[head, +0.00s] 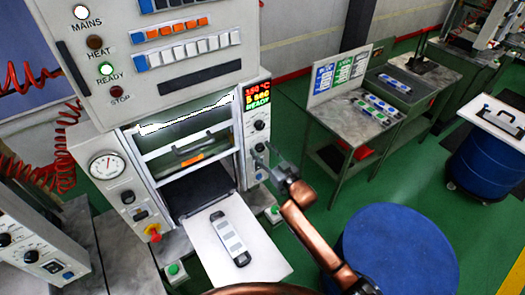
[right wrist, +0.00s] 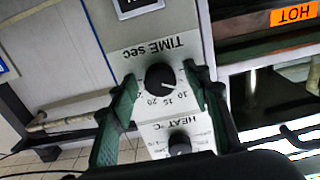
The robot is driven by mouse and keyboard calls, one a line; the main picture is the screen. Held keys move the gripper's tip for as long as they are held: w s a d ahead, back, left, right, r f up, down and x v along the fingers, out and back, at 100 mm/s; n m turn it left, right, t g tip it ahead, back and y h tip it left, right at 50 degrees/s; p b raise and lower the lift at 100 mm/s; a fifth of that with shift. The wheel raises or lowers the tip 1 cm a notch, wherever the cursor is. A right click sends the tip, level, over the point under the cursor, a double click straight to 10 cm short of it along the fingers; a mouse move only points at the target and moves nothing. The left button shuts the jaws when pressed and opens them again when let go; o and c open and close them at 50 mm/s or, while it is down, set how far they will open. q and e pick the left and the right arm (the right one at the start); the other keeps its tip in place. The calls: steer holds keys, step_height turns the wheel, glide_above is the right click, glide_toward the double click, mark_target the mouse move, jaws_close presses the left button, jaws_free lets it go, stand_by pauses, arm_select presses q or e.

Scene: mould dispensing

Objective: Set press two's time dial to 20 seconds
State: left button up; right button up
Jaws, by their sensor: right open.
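Press two's time dial (right wrist: 160,77) is a black round knob under an upside-down "TIME sec" label in the right wrist view. Its white pointer is turned to the right, away from the 10, 15 and 20 marks. My right gripper (right wrist: 162,84) is open, its green fingers on either side of the dial; contact cannot be told. In the head view my right gripper (head: 266,156) is at the press's right-hand control panel. The display (head: 257,95) above it seems to read 150 °C, 5 sec and READY. My left gripper is not in view.
The heat dial (right wrist: 180,144) sits close to the time dial. A white plate (head: 267,263) with a grey mould piece (head: 230,239) sticks out of the press front. A blue drum (head: 400,250) stands at the right, and a side table (head: 335,125) is behind.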

steer(key=c, duration=1.2)
steer(key=shift+o, duration=0.2)
steer(key=shift+m, duration=0.3)
steer(key=m+p, duration=0.3)
steer(key=shift+r, duration=0.15)
steer(key=m+p, duration=0.2)
steer(key=m, duration=0.2)
steer(key=shift+a, duration=0.1)
steer(key=m+p, duration=0.2)
steer(key=m, duration=0.3)
steer(key=m+p, duration=0.1)
steer(key=m, duration=0.4)
steer(key=shift+p, duration=0.3)
